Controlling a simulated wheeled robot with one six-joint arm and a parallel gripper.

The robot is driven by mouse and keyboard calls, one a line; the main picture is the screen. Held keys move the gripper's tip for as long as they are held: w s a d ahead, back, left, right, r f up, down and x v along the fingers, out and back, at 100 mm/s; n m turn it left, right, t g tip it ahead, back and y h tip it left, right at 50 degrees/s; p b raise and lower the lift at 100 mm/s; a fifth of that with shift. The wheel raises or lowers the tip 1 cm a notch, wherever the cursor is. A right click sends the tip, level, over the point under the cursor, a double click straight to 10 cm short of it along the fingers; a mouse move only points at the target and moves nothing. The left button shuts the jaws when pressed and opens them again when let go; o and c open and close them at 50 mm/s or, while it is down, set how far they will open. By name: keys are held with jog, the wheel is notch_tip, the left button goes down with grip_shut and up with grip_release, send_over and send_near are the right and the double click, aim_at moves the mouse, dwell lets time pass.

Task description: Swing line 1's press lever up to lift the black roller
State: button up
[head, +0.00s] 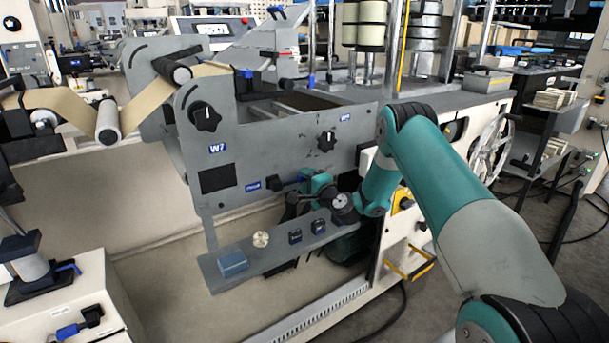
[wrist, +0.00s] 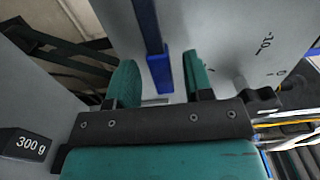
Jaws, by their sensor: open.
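A grey machine side plate (head: 262,145) carries a small blue label beside a short black hub (head: 275,183). A lever with a blue end (wrist: 157,65) shows in the wrist view, its upper part dark. My gripper (head: 308,186) is low in front of the plate, close to the hub. In the wrist view its two teal fingers (wrist: 160,75) are open, one on each side of the blue end, with gaps visible. In the head view the lever is mostly hidden by my gripper. A dark roller (head: 172,70) sits at the plate's upper left, by the brown web.
Black knobs (head: 206,116) stick out of the plate above. A block marked 300 g (wrist: 25,145) is at lower left in the wrist view. Floor lies open below the shelf.

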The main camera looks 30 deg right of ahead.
jog(key=shift+w, duration=0.65)
grip_shut()
